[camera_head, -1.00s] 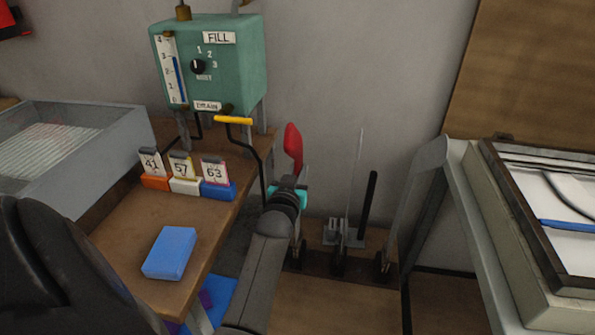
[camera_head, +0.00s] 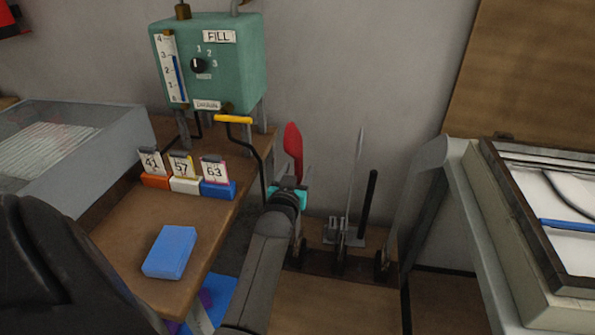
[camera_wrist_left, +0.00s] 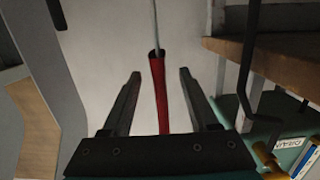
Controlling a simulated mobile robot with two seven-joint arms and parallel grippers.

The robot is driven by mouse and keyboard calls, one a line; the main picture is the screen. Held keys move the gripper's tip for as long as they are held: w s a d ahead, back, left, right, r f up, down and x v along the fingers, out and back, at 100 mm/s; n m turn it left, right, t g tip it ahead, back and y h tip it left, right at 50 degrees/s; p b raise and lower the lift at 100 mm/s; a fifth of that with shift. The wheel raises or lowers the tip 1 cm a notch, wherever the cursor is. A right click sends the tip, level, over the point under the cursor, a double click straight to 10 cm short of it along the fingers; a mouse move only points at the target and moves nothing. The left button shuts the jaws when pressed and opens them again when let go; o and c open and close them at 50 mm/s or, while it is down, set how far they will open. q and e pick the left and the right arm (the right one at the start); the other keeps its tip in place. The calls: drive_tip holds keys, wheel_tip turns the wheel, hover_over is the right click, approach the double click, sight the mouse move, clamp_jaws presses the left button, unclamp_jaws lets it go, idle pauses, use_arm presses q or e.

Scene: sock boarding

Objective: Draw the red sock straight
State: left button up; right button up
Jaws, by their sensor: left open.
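The red sock (camera_head: 293,150) stands upright toe up on a thin board beside the bench in the head view. In the left wrist view the sock (camera_wrist_left: 160,95) is a narrow red strip with a dark cuff, and the thin grey board (camera_wrist_left: 156,22) runs on beyond the cuff. My left gripper (camera_head: 289,190) is at the lower part of the sock in the head view. In the left wrist view its open fingers (camera_wrist_left: 158,95) lie one on each side of the sock, with gaps showing. The gripper hides the sock's lower end in the head view. My right gripper is not in view.
A bare thin board (camera_head: 357,185) and a black upright (camera_head: 368,203) stand right of the sock. The green tank (camera_head: 225,65) with a yellow-handled lever (camera_head: 234,120) is close on the left. Number blocks (camera_head: 184,186) and a blue block (camera_head: 170,252) are on the bench.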

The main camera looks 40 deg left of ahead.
use_arm(q)
drive_tip(key=f+p+v, duration=0.1)
drive_tip(key=p+v, duration=0.4)
drive_tip(key=v, duration=0.3)
drive_tip(key=shift+s+d, duration=0.25)
drive_tip(key=shift+s, duration=0.1)
